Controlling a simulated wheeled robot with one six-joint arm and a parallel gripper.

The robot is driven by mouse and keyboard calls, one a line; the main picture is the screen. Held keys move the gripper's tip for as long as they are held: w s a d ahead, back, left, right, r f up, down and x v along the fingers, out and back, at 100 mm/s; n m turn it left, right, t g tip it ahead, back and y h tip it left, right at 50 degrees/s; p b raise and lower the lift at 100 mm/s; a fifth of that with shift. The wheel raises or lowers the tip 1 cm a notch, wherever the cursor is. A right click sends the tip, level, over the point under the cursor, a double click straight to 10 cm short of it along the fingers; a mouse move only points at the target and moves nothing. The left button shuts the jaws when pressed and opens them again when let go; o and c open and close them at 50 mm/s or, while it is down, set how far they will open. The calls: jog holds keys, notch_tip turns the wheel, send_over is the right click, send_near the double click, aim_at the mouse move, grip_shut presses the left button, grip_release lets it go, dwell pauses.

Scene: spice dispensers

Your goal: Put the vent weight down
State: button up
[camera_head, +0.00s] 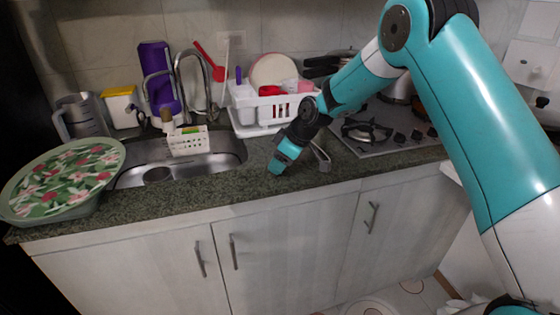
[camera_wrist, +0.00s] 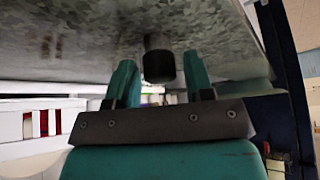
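A small dark cylinder, which I take to be the vent weight (camera_wrist: 160,67), shows between my two teal fingers in the wrist view. A narrower dark part joins it to the speckled countertop, as a stem or a shadow; I cannot tell which. The wrist view looks upside down, with the counter at the top. My gripper (camera_head: 277,167) points down at the counter, right of the sink. Its fingers (camera_wrist: 159,75) are apart, with a visible gap on either side of the weight. In the head view the weight is hidden by the gripper.
The sink (camera_head: 160,175) with a white basket (camera_head: 188,142) is to the left. A white dish rack (camera_head: 268,106) stands behind my gripper, a gas hob (camera_head: 385,135) to the right. A small grey item (camera_head: 322,158) lies close beside. Counter (camera_head: 225,190) towards the front edge is clear.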

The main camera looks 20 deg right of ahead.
jog(key=shift+o, duration=0.2)
jog(key=shift+r, duration=0.2)
jog(key=b+v, duration=0.1)
jog(key=v, duration=1.1)
jog(key=s+a+r+m+g, duration=0.1)
jog(key=s+a+r, duration=0.25)
jog(key=s, duration=0.55)
jog(key=s+a+r+m+g, duration=0.15)
jog(key=s+a, duration=0.35)
jog(key=s, duration=0.5)
jog(key=s+f+m+g, duration=0.1)
jog(key=s, duration=1.5)
jog(key=shift+s+a+h, duration=0.3)
jog(key=shift+s+a, duration=0.05)
jog(key=shift+a, duration=0.1)
